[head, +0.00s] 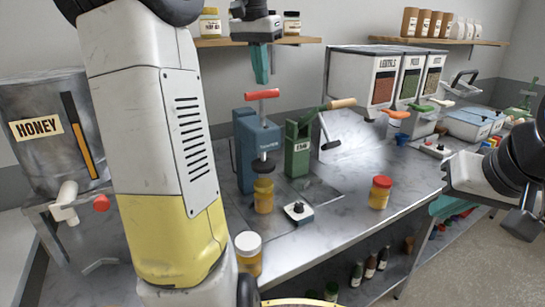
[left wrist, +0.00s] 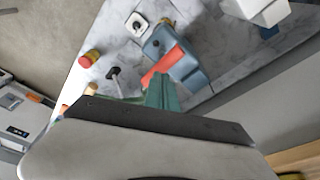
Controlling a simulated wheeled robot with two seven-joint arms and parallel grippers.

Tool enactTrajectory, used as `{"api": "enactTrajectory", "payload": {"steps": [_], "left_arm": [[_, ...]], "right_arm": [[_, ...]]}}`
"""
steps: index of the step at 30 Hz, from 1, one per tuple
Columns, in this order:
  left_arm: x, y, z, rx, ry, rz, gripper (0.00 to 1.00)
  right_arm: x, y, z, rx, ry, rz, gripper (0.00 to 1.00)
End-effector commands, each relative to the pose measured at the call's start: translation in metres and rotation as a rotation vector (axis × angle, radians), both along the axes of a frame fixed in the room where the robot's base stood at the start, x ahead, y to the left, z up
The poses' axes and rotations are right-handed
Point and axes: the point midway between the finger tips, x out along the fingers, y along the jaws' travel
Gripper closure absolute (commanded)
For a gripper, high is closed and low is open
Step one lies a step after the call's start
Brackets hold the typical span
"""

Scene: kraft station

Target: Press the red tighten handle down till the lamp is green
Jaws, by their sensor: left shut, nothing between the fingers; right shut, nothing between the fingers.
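The red tighten handle (head: 262,94) sticks out at the top of the blue press (head: 257,140) and looks roughly level. A honey-coloured jar (head: 263,196) stands under the press's black head. My left gripper (head: 260,80) is shut and points down just above the handle; contact cannot be told. In the left wrist view its green fingers (left wrist: 160,92) lie close by the red handle (left wrist: 154,74). A small box with a dark round top (head: 298,211) sits in front of the press; no green light shows on it. My right gripper (head: 444,206) is shut, low at the right.
A green machine with a wooden handle (head: 298,148) stands right of the press. A red-lidded jar (head: 381,192) stands on the open counter, and a white-lidded jar (head: 248,253) near the front edge. A honey tank (head: 38,130) is at left; a shelf hangs behind my left gripper.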

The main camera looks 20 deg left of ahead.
Motion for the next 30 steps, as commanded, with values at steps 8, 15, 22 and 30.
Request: {"api": "enactTrajectory", "payload": {"steps": [8, 15, 22, 30], "left_arm": [[0.000, 0.000, -0.001, 0.000, 0.001, 0.000, 1.00], [0.000, 0.000, -0.013, 0.000, 0.002, 0.000, 1.00], [0.000, 0.000, -0.024, 0.000, 0.001, 0.000, 1.00], [0.000, 0.000, -0.038, 0.000, 0.001, 0.000, 1.00]], "right_arm": [[0.000, 0.000, 0.000, 0.000, 0.000, 0.000, 1.00], [0.000, 0.000, 0.000, 0.000, 0.000, 0.000, 1.00], [0.000, 0.000, 0.000, 0.000, 0.000, 0.000, 1.00], [0.000, 0.000, 0.000, 0.000, 0.000, 0.000, 1.00]]}}
